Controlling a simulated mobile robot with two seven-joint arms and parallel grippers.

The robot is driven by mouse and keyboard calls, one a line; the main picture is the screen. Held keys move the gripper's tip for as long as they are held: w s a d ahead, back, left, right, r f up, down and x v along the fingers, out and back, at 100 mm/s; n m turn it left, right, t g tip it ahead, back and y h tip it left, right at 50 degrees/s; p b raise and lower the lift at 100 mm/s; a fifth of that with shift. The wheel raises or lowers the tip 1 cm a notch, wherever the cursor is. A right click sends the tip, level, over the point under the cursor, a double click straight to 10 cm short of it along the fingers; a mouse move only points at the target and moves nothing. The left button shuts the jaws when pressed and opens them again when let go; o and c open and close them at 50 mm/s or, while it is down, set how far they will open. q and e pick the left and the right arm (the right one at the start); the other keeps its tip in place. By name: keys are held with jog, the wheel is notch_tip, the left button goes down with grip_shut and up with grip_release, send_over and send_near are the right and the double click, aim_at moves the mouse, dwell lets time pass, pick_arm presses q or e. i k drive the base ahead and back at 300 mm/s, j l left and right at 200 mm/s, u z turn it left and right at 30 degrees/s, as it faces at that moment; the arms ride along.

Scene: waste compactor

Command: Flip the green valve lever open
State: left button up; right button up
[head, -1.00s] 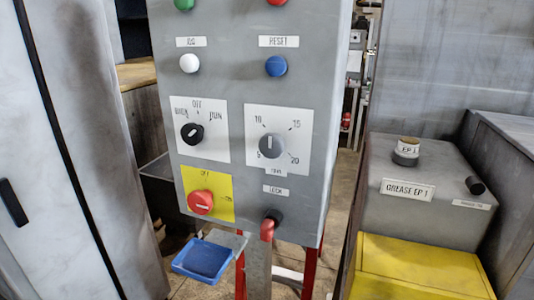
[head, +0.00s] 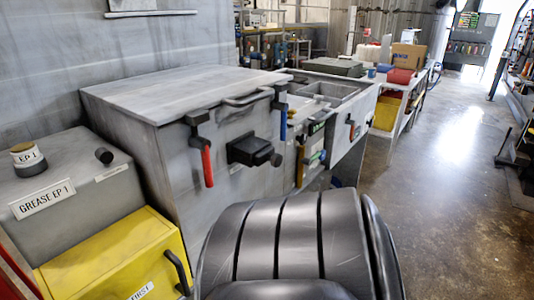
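I cannot make out a green valve lever in the head view. A red-handled lever (head: 207,165) hangs down from a black mount on the front of a grey cabinet (head: 120,118). A blue-handled lever (head: 283,122) hangs at the cabinet's right front corner. A small green patch (head: 316,128) shows on a panel farther right, too small to identify. Neither of my grippers is in view.
A grey grease box (head: 60,190) and a yellow box (head: 120,262) stand at the left. A dark ribbed form, perhaps mine, blocks the lower middle. A cardboard box (head: 409,56) sits on the far bench. Open floor (head: 450,190) lies at the right.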

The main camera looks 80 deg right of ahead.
aim_at(307, 161)
jog(key=z, duration=3)
jog(key=u, duration=0.55)
jog(key=i+l+u, duration=0.15)
jog(key=l, duration=0.2)
jog(key=i+l+u, duration=0.2)
jog(key=l, duration=0.15)
jog(key=i+l+u, duration=0.15)
jog(key=l, duration=0.2)
jog(key=i+l+u, duration=0.2)
jog(key=l, duration=0.2)
jog(key=l+u, duration=0.15)
jog(key=l, duration=0.25)
jog(key=i+l, duration=0.1)
jog(key=l, duration=0.35)
